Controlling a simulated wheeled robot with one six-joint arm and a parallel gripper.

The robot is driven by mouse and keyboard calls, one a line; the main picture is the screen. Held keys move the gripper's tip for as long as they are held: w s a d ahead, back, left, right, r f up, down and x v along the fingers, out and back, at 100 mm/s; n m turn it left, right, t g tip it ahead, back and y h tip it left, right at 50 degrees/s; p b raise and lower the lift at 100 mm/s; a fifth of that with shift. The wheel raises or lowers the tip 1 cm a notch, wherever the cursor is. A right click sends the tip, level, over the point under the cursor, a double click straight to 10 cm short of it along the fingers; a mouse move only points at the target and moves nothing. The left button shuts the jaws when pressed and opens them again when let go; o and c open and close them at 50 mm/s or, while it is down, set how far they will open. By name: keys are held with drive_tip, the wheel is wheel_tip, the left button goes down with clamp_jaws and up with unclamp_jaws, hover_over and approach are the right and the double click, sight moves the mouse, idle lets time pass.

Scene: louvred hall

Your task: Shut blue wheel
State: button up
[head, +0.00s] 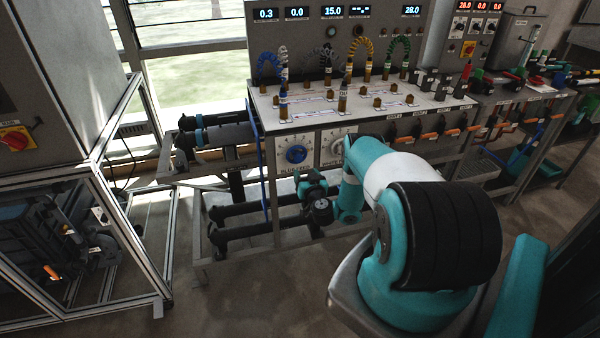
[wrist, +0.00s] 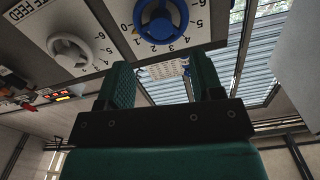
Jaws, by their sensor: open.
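The blue wheel (head: 296,154) is a round knob on a white numbered dial plate on the front of the bench. In the wrist view the blue wheel (wrist: 161,18) is at the top, just beyond my fingertips and between their lines. My gripper (wrist: 160,78) is open, with its two teal fingers apart and nothing between them. The fingers look apart from the wheel. In the head view my arm reaches toward the bench front, and my gripper is low, in front of the dials and partly hidden by my own arm.
A white wheel (wrist: 70,50) sits on its own dial beside the blue one; it also shows in the head view (head: 338,146). Several orange-handled valves (head: 430,132) line the bench to the right. Dark pipes (head: 250,212) run below. A framed cabinet (head: 60,200) stands at left.

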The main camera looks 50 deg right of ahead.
sight(298, 159)
drive_tip(key=b+x, duration=0.3)
drive_tip(key=b, duration=0.3)
drive_tip(key=shift+w+d+f, duration=0.1)
drive_tip(key=shift+w+f, duration=0.05)
drive_tip(key=shift+w, duration=0.25)
drive_tip(key=shift+w+d+b, duration=0.45)
drive_tip(key=shift+w+b, duration=0.15)
drive_tip(key=shift+b, duration=0.3)
drive_tip(key=shift+w+d, duration=0.25)
drive_tip(key=shift+w, duration=0.35)
drive_tip(key=shift+w+d+r, duration=0.2)
drive_tip(key=shift+w+d, duration=0.25)
drive_tip(key=shift+w, duration=0.1)
